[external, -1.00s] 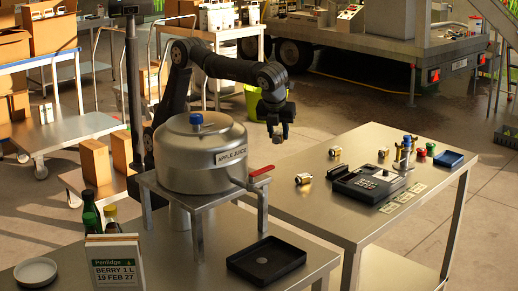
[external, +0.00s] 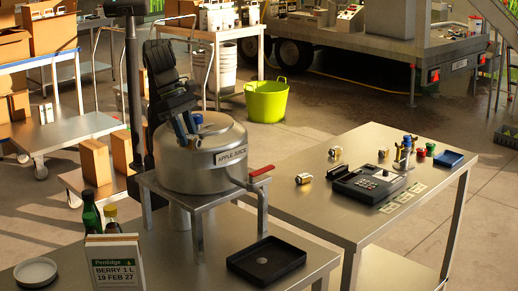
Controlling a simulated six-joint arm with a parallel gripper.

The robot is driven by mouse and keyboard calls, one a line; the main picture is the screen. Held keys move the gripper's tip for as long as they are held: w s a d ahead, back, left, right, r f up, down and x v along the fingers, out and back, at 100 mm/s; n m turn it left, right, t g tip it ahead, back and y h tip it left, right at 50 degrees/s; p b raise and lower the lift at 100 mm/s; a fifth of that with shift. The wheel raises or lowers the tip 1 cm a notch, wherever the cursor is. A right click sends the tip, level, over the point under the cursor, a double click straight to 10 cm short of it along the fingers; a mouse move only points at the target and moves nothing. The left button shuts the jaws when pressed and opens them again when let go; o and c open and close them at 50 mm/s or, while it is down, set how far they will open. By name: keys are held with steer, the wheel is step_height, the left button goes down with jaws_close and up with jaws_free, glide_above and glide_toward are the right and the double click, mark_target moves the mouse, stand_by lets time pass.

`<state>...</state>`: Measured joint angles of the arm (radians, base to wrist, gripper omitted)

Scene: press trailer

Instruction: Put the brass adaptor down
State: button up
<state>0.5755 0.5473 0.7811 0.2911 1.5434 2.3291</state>
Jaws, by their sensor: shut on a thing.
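My gripper (external: 187,138) points down in front of the steel tank (external: 226,165) labelled apple juice, near its lid's left side. It is shut on the brass adaptor, a small piece that is mostly hidden between the fingers and hard to make out. Similar small brass-and-white fittings lie on the right steel table (external: 330,222): one near its left edge (external: 303,179), one farther back (external: 335,155) and one by the black device (external: 383,152).
A black tray (external: 266,283) lies on the front table, with bottles (external: 90,214) and a white sign (external: 114,262) at left. The black device (external: 366,187), small colored parts and a blue tray (external: 448,159) occupy the right table. The tank has a red-handled tap (external: 261,171).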

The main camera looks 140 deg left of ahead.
glide_above(167, 265)
step_height(167, 265, down, 17)
steer(key=shift+n+y, duration=0.3)
steer(key=shift+n, duration=0.4)
steer(key=f, duration=0.4)
steer(key=s+f, duration=0.1)
steer(key=f, duration=0.8)
steer(key=shift+s+d+f, duration=0.25)
steer(key=shift+d+f, duration=0.05)
steer(key=shift+f, duration=2.3)
steer(key=shift+f, duration=0.1)
steer(key=o, duration=1)
steer(key=v, duration=1.2)
steer(key=shift+w, duration=0.15)
